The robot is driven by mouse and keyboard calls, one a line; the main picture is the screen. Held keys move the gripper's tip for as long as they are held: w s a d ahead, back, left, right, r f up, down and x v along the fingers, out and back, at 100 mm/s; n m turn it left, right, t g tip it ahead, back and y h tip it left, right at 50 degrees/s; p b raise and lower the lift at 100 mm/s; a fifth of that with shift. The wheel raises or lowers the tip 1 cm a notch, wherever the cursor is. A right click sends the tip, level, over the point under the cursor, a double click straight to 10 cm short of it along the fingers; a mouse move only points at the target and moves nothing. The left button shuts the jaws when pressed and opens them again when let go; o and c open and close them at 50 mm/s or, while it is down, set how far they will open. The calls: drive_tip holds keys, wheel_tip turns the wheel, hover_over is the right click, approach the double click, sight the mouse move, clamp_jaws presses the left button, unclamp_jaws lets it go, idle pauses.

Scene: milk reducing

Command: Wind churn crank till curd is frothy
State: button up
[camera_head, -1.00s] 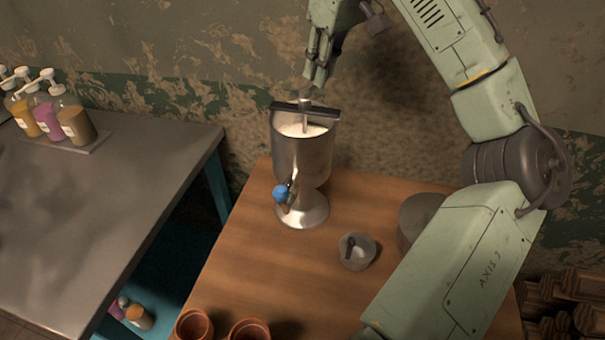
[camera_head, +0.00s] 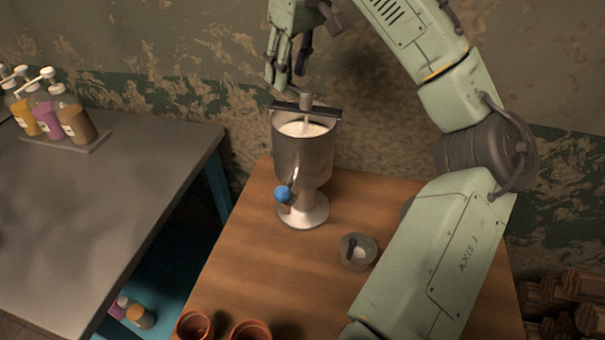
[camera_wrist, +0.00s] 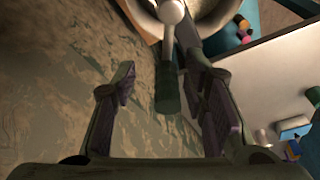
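The metal churn (camera_head: 300,160) stands upright on the wooden table, with a dark bar across its top. White curd (camera_head: 318,130) shows in its open mouth; I cannot tell how frothy it is. The crank's hub (camera_head: 305,101) sits over the bar. My gripper (camera_head: 284,82) is above the churn's back rim, pointing down. In the wrist view, my gripper (camera_wrist: 160,82) has its fingers spread, with the crank's dark green handle (camera_wrist: 167,92) between them. The handle is nearer the right finger, with a clear gap to the left finger.
A blue-knobbed tap (camera_head: 282,194) is on the churn's front. A small grey cup (camera_head: 358,252) and terracotta pots (camera_head: 250,331) stand on the wooden table (camera_head: 240,260). Pump bottles (camera_head: 73,118) stand on the grey table at left. The patchy wall is close behind.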

drive_tip(key=shift+r, duration=4.6)
